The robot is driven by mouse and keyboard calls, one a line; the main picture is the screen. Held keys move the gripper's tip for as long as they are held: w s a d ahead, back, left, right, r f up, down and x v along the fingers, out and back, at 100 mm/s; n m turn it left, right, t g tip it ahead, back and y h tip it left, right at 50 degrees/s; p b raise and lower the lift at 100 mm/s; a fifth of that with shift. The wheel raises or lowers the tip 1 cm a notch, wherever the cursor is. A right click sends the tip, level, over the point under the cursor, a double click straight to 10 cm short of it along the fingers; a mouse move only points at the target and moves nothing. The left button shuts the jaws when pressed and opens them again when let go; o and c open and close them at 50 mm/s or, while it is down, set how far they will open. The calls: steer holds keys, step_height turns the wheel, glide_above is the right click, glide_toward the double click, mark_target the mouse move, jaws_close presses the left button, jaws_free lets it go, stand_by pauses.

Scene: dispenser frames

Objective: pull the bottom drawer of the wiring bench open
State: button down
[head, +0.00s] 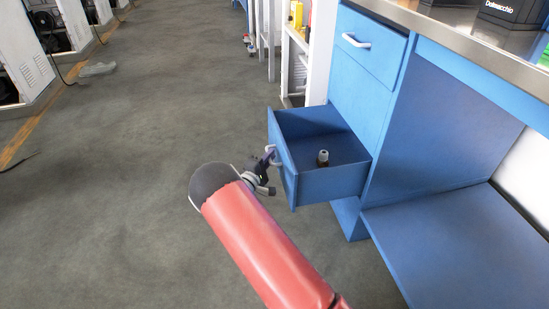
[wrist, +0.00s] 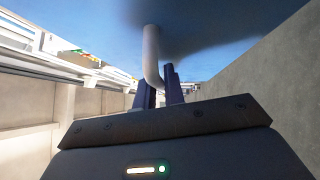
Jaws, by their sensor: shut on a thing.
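The blue bottom drawer (head: 330,184) of the wiring bench (head: 361,85) stands pulled well out, with its inside showing from above. In the wrist view the handle (wrist: 151,55) comes down from the blue drawer front (wrist: 215,25) to between the fingers (wrist: 161,88). The fingertips are partly hidden by the handle and my gripper's body.
The upper drawer (head: 365,50) with its white handle is shut. A blue lower shelf (head: 450,240) lies right of the open drawer. White shelving (head: 295,60) stands behind the bench. The grey floor (head: 130,180) to the left is mostly clear, with a cable near its far edge.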

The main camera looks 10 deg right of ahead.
steer(key=c, duration=1.5)
jaws_free()
steer(key=v, duration=0.8)
steer(key=shift+f, duration=0.1)
